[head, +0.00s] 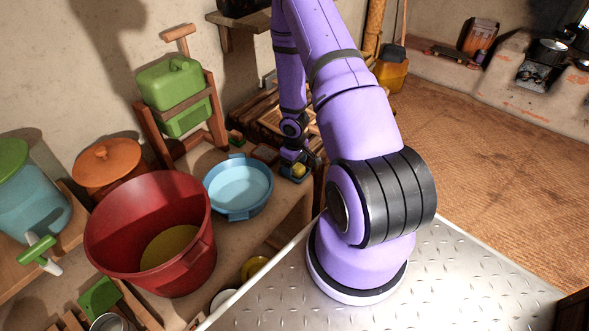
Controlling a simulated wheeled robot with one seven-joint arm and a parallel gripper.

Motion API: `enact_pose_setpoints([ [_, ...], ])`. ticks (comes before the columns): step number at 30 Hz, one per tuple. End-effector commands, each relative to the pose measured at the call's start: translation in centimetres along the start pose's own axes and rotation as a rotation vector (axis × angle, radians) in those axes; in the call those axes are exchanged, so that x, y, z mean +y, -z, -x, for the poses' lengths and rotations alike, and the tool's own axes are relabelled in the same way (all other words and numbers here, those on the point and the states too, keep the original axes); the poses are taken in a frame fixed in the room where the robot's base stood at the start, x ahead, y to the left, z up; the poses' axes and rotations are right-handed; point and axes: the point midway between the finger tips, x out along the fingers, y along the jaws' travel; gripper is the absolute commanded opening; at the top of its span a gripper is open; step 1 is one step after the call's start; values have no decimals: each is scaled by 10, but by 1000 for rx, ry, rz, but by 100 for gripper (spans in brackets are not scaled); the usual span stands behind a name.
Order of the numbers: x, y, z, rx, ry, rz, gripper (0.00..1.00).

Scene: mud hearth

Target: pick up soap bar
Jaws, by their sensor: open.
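A small yellow block (299,170), which looks like the soap bar, sits on a small blue piece that may be a dish (289,176), near the right end of the wooden bench. My gripper (301,164) is at the end of my purple arm, close above the yellow block. Its fingers are dark and small in this view, and it appears open. I cannot tell whether the fingers are around the block or only over it. Part of the block and the dish is hidden by the gripper.
A light blue basin (239,187) stands just left of the gripper. A large red tub (190,249) is nearer, at the left. A green jerrycan (174,95) and dark wooden pieces (266,153) are behind. Open woven floor (490,155) lies to the right.

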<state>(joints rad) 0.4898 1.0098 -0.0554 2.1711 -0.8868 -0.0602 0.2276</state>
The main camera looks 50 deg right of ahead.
Motion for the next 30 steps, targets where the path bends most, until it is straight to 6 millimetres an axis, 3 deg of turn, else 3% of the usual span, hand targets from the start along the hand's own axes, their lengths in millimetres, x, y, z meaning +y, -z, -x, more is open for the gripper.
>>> enact_pose_setpoints([
  [6,0,0,0,1,0,0,79],
  [14,0,0,0,0,0,0,23],
  [30,-7,5,10,2,0,2,23],
])
